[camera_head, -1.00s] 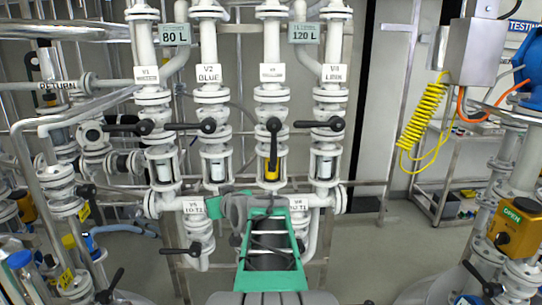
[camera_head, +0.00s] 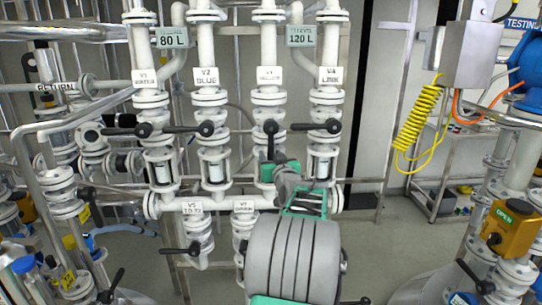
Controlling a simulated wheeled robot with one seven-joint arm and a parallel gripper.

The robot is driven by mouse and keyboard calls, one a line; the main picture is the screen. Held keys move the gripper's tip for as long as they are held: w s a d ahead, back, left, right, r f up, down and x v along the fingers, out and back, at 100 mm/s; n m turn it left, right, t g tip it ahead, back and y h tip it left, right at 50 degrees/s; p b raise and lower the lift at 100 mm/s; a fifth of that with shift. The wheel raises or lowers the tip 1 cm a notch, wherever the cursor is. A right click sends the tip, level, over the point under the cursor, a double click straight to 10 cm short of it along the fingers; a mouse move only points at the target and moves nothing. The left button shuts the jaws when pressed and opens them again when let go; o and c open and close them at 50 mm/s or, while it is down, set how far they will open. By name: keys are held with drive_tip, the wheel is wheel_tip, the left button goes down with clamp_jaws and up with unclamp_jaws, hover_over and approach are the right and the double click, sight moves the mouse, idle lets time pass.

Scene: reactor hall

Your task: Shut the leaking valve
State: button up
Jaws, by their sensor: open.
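Four white pipe columns carry valves with black lever handles. The levers of V1 (camera_head: 130,130), V2 (camera_head: 192,129) and V4 (camera_head: 318,127) lie sideways across their pipes. The lever of V3 (camera_head: 270,134), on the pipe labelled as yellow, points down along its pipe. My gripper (camera_head: 268,164) is open, with its green jaws just below or around the lower end of the V3 lever. I cannot tell whether it touches the lever. My gripper and arm hide the sight glass under V3. No dripping liquid is visible.
Lower valves V5 (camera_head: 194,249) and V7 (camera_head: 241,243) sit close to my arm. A grey box (camera_head: 470,52) with a yellow coiled hose (camera_head: 420,120) hangs at right. An orange valve actuator marked OPEN (camera_head: 510,229) stands at far right. Floor shows between them.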

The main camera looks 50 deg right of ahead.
drive_tip(key=shift+c, duration=0.3)
clamp_jaws()
idle(1.0)
